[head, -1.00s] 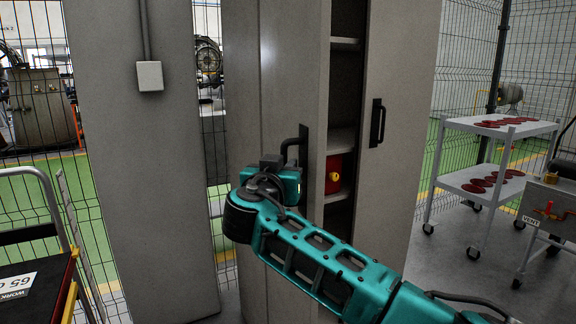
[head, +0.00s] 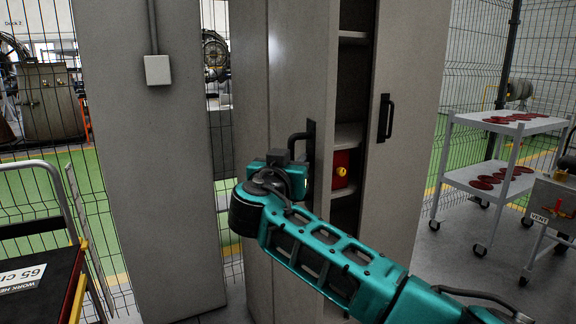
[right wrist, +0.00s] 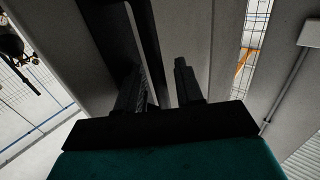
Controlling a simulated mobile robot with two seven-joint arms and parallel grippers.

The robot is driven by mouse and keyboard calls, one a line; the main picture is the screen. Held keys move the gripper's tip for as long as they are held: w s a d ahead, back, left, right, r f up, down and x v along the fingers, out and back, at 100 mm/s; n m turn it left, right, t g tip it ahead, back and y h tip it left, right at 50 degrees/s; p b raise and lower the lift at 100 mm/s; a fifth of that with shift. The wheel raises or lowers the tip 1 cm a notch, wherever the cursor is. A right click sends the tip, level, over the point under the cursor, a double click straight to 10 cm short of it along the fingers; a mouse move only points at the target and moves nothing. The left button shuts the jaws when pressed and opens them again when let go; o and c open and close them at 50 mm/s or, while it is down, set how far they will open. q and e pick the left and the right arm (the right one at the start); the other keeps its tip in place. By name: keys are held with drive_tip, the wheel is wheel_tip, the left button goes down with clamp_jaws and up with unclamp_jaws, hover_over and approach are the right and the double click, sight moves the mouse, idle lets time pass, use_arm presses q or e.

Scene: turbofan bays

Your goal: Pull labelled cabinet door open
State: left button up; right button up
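The grey cabinet stands at centre in the head view, its left door (head: 293,80) ajar and dark shelves showing in the gap. This door has a black bar handle (head: 311,150). The right door (head: 410,100) has its own black handle (head: 386,118). No label is readable on either door. My right gripper (head: 298,160) is at the left door's handle. In the right wrist view its fingers (right wrist: 160,88) are apart, with the black handle bar (right wrist: 147,40) running between them, closer to the left finger. My left gripper is not in view.
A red box with a yellow knob (head: 341,170) sits inside the cabinet. A white trolley with red parts (head: 470,175) stands at right. Floor shows between cabinet and trolley.

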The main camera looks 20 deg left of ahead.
drive_tip(key=s+b, duration=0.1)
drive_tip(key=s, duration=1.2)
drive_tip(key=shift+d, duration=0.3)
drive_tip(key=shift+w, duration=0.1)
